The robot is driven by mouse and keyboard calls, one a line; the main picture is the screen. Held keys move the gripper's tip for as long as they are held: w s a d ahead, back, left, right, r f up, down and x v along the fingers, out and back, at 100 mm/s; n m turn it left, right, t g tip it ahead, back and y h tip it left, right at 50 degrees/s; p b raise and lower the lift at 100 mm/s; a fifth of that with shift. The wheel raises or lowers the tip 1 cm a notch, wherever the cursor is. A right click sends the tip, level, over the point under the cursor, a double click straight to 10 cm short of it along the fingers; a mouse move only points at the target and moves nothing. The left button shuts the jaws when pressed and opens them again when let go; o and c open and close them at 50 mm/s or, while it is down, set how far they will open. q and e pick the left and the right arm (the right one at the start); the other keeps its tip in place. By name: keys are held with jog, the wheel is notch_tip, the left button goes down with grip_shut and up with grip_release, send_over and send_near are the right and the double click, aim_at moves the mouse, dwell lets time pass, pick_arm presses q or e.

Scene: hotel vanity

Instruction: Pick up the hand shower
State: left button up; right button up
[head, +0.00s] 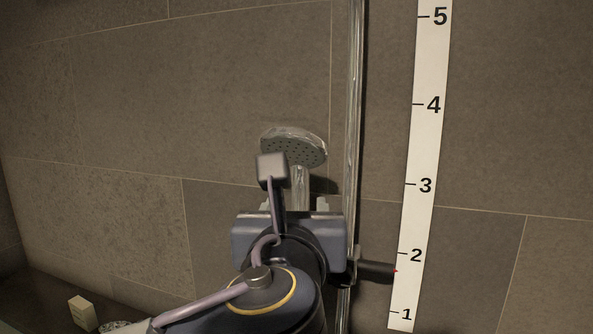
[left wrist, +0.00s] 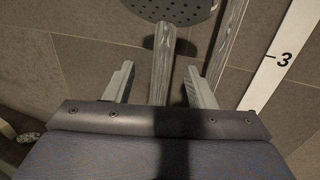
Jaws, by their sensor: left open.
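The hand shower (head: 293,149) is chrome with a round dotted head, beside a vertical rail on the tiled wall. Its head shows above my left gripper (head: 307,203) in the head view; the lower handle is hidden behind the gripper. In the left wrist view the handle (left wrist: 162,66) runs between the two open fingers of my left gripper (left wrist: 160,85), with gaps on both sides. The spray head (left wrist: 172,9) is cut off at the top edge. The right gripper is not in view.
The chrome rail (head: 354,120) stands just right of the gripper and shows close to the right finger in the left wrist view (left wrist: 229,42). A dark horizontal knob (head: 376,271) sticks out near it. A white numbered scale (head: 426,140) is further right. A small pale block (head: 82,312) is at lower left.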

aim_at(300, 197)
pick_arm(q)
jog(key=w, duration=0.2)
jog(key=shift+w+d+r+p, duration=0.1)
jog(key=shift+w+d+p, duration=0.15)
jog(key=shift+w+p, duration=0.1)
jog(key=w+p, duration=0.1)
jog(key=w, duration=0.3)
jog(key=shift+w+d+p, duration=0.15)
jog(key=shift+w+p, duration=0.05)
jog(key=shift+p, duration=0.15)
jog(key=shift+w, duration=0.25)
jog(key=shift+s, duration=0.1)
jog(key=shift+c, duration=1)
grip_shut()
